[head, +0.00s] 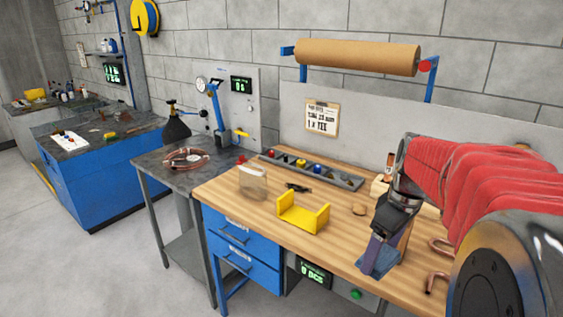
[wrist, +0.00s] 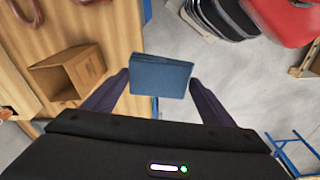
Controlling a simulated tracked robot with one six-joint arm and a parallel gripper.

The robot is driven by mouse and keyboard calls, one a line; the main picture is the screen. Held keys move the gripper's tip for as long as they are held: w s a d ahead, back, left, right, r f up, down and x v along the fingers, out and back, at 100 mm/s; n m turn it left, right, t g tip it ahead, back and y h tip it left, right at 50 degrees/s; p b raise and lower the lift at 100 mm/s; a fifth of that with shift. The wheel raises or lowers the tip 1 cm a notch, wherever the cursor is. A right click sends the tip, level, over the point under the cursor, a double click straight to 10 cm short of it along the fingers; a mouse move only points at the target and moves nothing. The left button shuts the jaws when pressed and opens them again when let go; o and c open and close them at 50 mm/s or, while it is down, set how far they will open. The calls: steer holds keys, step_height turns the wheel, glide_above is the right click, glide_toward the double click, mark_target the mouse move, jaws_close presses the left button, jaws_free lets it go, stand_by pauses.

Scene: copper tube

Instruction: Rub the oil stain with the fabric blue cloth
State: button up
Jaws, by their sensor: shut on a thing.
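The blue cloth (wrist: 160,77) is a flat folded piece between the two fingertips of my gripper (wrist: 158,86) in the wrist view. My gripper is shut on it. In the head view my gripper (head: 384,238) points down near the right front part of the wooden workbench (head: 240,197), with the blue cloth (head: 377,262) at its lower end. In the wrist view, grey floor shows beyond the cloth, past the bench edge. I cannot make out an oil stain in either view.
On the bench are a yellow bracket (head: 303,214), a grey parts tray (head: 330,176), a card holder (head: 252,183) and bent copper tubes (head: 437,282). An open wooden box (wrist: 66,76) shows in the wrist view. A side table (head: 165,168) holds coiled copper tube.

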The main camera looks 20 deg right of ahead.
steer(key=w+a+f+m, duration=0.2)
steer(key=w+a+f, duration=0.5)
steer(key=a, duration=0.3)
steer(key=w+a+f+m, duration=0.3)
steer(key=w+a+f, duration=0.5)
steer(key=a, duration=0.3)
steer(key=shift+w+f+t+h, duration=0.15)
steer(key=shift+f+t+h, duration=0.15)
steer(key=shift+f, duration=0.25)
steer(key=shift+a, duration=0.1)
